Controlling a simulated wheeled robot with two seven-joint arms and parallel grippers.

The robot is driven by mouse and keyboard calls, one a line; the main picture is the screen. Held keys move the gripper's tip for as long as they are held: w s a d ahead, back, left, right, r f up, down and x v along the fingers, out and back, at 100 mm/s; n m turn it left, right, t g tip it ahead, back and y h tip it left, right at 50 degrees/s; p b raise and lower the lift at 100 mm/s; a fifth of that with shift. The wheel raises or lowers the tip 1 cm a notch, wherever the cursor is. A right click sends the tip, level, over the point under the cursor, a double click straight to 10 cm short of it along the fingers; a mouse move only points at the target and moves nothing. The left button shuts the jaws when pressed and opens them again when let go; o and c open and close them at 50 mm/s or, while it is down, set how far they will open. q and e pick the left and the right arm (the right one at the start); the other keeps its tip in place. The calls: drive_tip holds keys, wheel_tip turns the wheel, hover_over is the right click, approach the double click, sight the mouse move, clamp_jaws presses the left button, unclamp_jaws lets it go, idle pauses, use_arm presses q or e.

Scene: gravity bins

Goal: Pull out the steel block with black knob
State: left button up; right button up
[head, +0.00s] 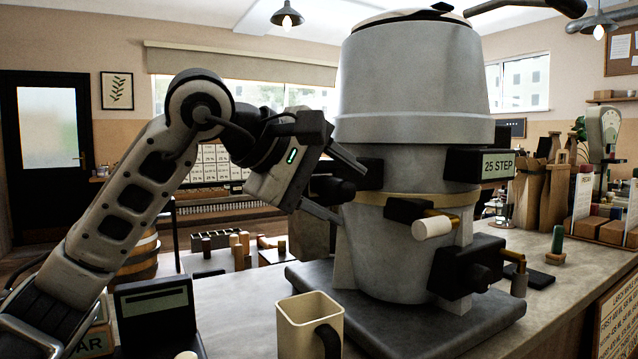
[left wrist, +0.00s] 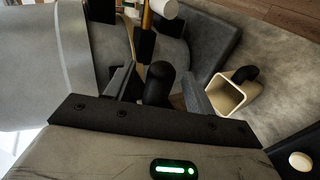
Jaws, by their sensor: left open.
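A large grey grinder-like machine (head: 415,85) stands on the counter. A rounded black knob (head: 335,189) sticks out at its left side, and it also shows in the left wrist view (left wrist: 159,82). A dark block (head: 370,173) shows behind the knob; the steel part is mostly hidden. My left gripper (head: 352,196) is open at the machine's left side, one finger above the knob and one below. In the left wrist view the knob is between the fingers (left wrist: 160,72), with gaps visible; contact cannot be told. My right gripper is not in view.
A cream mug (head: 296,335) stands in front of the machine's dark base plate (head: 470,322). Bottles and a scale stand at right.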

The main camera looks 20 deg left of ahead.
use_arm(q)
clamp_jaws()
drive_tip(key=shift+s+d+f, duration=0.15)
drive_tip(key=shift+d, duration=0.15)
drive_tip(key=shift+s+d+f, duration=0.1)
drive_tip(key=shift+s+d, duration=0.3)
drive_tip(key=shift+d, duration=0.05)
drive_tip(key=shift+s+d, duration=0.1)
drive_tip(key=shift+d, duration=0.05)
idle(0.4)
drive_tip(key=shift+d, duration=0.1)
drive_tip(key=s+d, duration=0.6)
drive_tip(key=d, duration=0.1)
drive_tip(key=shift+s+d+r+b, duration=0.15)
drive_tip(key=shift+d+r+b, duration=0.1)
drive_tip(key=shift+d+b, duration=0.15)
idle(0.8)
